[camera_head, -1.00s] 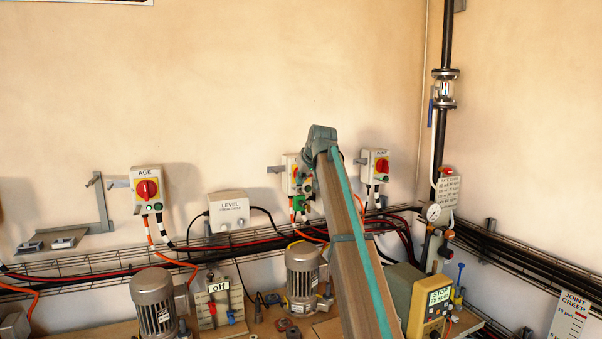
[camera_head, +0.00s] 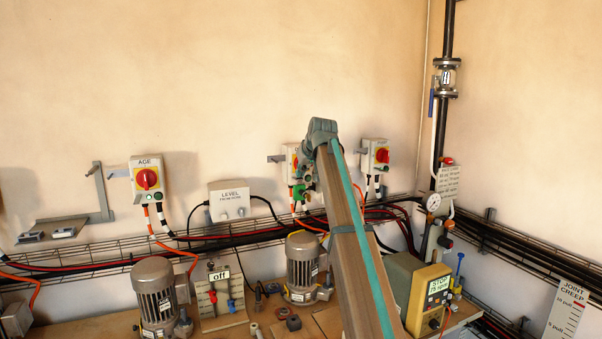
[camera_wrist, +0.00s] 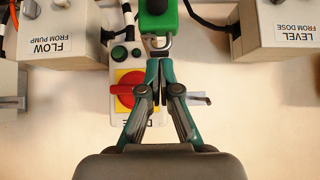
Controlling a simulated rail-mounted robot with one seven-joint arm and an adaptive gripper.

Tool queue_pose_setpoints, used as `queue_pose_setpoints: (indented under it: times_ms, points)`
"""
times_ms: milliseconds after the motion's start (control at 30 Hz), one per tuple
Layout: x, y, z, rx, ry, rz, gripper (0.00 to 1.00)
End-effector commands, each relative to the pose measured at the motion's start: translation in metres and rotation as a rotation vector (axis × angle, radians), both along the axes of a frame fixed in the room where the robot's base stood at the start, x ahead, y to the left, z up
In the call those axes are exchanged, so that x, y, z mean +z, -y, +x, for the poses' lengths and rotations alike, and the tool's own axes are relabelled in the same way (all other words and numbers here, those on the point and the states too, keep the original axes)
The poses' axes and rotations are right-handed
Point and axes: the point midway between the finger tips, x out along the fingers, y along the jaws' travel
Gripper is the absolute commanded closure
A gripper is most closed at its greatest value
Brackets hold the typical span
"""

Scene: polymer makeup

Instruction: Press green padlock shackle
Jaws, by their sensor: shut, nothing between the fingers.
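The green padlock (camera_wrist: 158,18) is at the top middle of the wrist view, cut off by the top edge. Its grey metal shackle (camera_wrist: 164,42) is a U pointing down toward my fingertips. My gripper (camera_wrist: 157,64) is shut and empty, its tips close below the shackle and overlapping its lower part in the picture. I cannot tell whether they touch. In the head view the padlock (camera_head: 299,191) is small, hanging low on the middle switch box (camera_head: 291,158), which my arm partly hides. A red rotary switch (camera_wrist: 128,90) on a yellow plate sits left of my fingers in the wrist view.
In the wrist view the FLOW box (camera_wrist: 62,35) is at upper left and the LEVEL box (camera_wrist: 270,30) at upper right. A wall bracket (camera_wrist: 196,99) is just right of my fingers. In the head view another switch box (camera_head: 375,156) is right of my arm.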

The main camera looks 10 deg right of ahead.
Motion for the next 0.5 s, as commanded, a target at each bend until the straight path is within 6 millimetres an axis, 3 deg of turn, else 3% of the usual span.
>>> queue_pose_setpoints:
  times_ms: [167,500]
  points:
    - [0.038,-0.001,0.002,0.000,0.007,0.000,1.00]
    - [0.080,0.012,-0.047,-0.001,0.009,0.001,1.00]
